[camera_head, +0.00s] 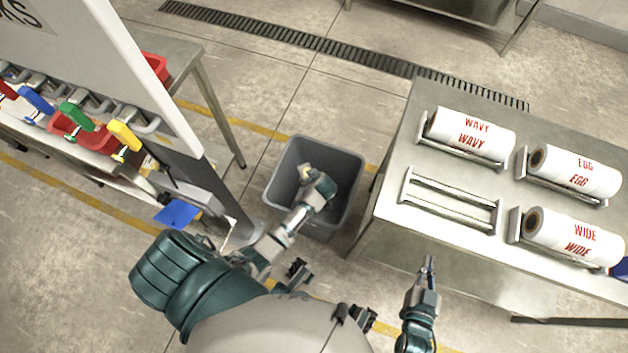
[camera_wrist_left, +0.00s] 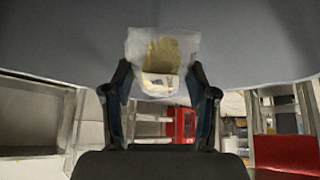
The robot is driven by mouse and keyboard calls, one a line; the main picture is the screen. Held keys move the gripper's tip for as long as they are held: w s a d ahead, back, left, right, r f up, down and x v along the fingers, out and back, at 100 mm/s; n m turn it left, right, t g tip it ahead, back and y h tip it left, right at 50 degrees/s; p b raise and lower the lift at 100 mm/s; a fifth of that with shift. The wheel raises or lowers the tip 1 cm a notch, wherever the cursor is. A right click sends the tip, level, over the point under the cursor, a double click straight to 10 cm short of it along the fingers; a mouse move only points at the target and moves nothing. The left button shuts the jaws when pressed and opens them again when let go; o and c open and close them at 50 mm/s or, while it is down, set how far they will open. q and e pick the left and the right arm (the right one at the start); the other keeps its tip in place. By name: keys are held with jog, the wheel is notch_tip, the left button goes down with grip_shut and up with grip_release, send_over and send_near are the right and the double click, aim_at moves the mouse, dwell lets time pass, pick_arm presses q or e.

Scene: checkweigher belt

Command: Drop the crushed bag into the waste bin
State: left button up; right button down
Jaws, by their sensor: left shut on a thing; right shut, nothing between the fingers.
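The crushed bag (camera_wrist_left: 160,62) is a small clear bag with tan contents and a white printed end. It sits between the fingers of my left gripper (camera_wrist_left: 159,84) in the left wrist view. In the head view my left gripper (camera_head: 308,178) is over the opening of the grey waste bin (camera_head: 351,170), shut on the bag, and only a small pale bit of the bag (camera_head: 304,171) shows. The bin stands on the floor and the part of its inside I can see looks empty. My right gripper (camera_head: 429,266) is shut and empty, beside the steel table's front edge.
A steel table (camera_head: 390,225) right of the bin carries printed film rolls (camera_head: 470,138) on cradles and one empty cradle (camera_head: 450,201). A machine with coloured handles (camera_head: 76,115) stands on the left. The floor beyond the bin is clear.

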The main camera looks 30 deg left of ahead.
pick_arm(q)
jog(key=o, duration=1.1)
jog(key=shift+d+r, duration=0.1)
jog(key=shift+d, duration=0.1)
jog(key=shift+o, duration=0.9)
jog(key=shift+d, duration=0.2)
jog(key=shift+d+r, duration=0.15)
jog(key=shift+d, duration=0.05)
jog(key=shift+s+r, duration=0.15)
jog(key=shift+r, duration=0.15)
jog(key=v, duration=1.1)
jog(key=shift+d, duration=0.3)
